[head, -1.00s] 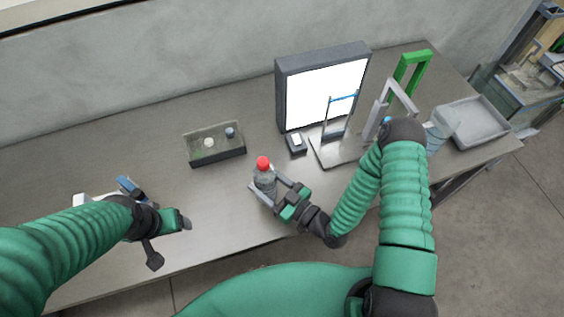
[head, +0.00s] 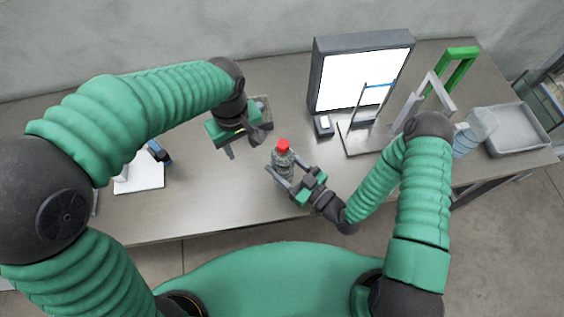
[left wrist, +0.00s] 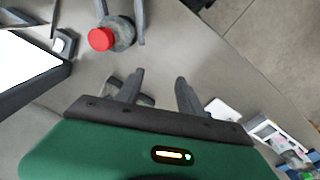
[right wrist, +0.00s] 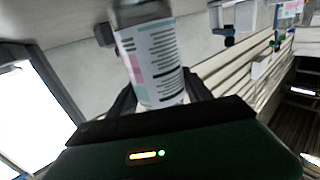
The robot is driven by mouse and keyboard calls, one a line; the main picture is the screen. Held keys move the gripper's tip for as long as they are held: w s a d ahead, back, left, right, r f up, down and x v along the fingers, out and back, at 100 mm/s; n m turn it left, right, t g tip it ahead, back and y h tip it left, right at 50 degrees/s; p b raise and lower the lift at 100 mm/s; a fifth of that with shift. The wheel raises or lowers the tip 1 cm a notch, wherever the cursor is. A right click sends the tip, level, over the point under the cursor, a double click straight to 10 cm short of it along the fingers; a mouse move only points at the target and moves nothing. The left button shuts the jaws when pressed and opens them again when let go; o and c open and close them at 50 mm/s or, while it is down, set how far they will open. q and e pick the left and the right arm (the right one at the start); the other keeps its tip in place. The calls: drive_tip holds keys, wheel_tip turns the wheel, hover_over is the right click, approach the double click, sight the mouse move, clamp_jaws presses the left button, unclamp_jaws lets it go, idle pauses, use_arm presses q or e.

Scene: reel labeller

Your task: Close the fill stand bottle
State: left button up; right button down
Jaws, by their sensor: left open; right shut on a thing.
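A clear bottle (head: 282,161) with a red top stands near the middle of the table. My right gripper (head: 290,179) is shut on its body from the front right. In the right wrist view the bottle's printed label (right wrist: 152,62) is between the fingers. My left gripper (head: 244,146) is open and empty, to the left of the bottle and apart from it. In the left wrist view the red top (left wrist: 102,38) shows beyond the open fingers (left wrist: 158,88). I cannot tell how tightly the top sits.
My left gripper mostly hides a small dark tray (head: 265,104). A bright light panel (head: 360,78), a small device (head: 323,125) and a stand on a base plate (head: 362,142) are at the back right. A grey bin (head: 517,130) stands far right. The front table area is clear.

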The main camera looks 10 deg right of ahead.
sight(284, 144)
use_arm(q)
drive_tip(key=d+r+n, duration=0.1)
drive_tip(key=d+r, duration=0.1)
drive_tip(key=d, duration=0.1)
drive_tip(key=d+r+n, duration=0.2)
drive_tip(key=d, duration=0.2)
drive_tip(key=w+d+r+n, duration=0.1)
drive_tip(key=d+r, duration=0.1)
drive_tip(key=d, duration=0.1)
drive_tip(key=shift+d+n+g, duration=0.15)
drive_tip(key=shift+n+g, duration=0.15)
drive_tip(key=shift+g, duration=0.1)
drive_tip(key=shift+d+r, duration=0.1)
drive_tip(key=shift+r, duration=0.15)
drive_tip(key=shift+f, duration=0.1)
wheel_tip(284, 144, down, 8)
drive_tip(key=shift+r, duration=0.1)
drive_tip(key=shift+c, duration=0.5)
clamp_jaws()
